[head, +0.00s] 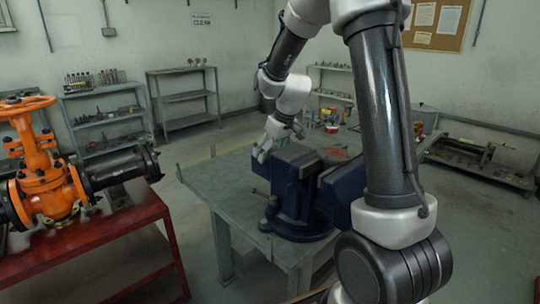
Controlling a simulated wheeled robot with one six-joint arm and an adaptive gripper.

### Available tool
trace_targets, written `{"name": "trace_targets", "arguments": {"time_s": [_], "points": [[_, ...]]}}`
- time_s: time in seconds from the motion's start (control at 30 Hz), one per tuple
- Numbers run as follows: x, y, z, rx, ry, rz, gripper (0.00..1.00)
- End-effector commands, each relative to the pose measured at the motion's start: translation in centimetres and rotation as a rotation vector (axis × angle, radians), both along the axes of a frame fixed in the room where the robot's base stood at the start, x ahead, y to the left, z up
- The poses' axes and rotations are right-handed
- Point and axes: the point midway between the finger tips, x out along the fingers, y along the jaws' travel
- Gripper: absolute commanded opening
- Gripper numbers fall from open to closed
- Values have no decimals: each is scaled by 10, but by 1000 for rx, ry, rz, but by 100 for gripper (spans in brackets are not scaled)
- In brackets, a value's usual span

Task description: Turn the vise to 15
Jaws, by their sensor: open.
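A blue bench vise (297,195) stands on a grey-green workbench (222,185) in the middle of the head view. Its round base rests near the bench's front edge. My forearm hides part of the vise's right side. My gripper (264,152) is open and hangs just behind and above the left jaw end of the vise. It looks empty, and I cannot tell whether it touches the vise. No angle marking on the vise is readable.
An orange gate valve (42,165) with a handwheel stands on a red table (100,236) at the left. Shelves (188,98) line the back wall. Cans and small items (331,124) sit at the bench's far end. Floor shows between the red table and the bench.

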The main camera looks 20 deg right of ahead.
Motion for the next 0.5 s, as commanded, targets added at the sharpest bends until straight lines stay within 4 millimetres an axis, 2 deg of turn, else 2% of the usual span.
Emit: {"name": "trace_targets", "arguments": {"time_s": [0.13, 0.43, 0.5], "points": [[5, 2, -12, 0, 0, 0, 88], [6, 2, -15, 0, -1, 0, 88], [6, 2, -15, 0, 0, 0, 76]]}}
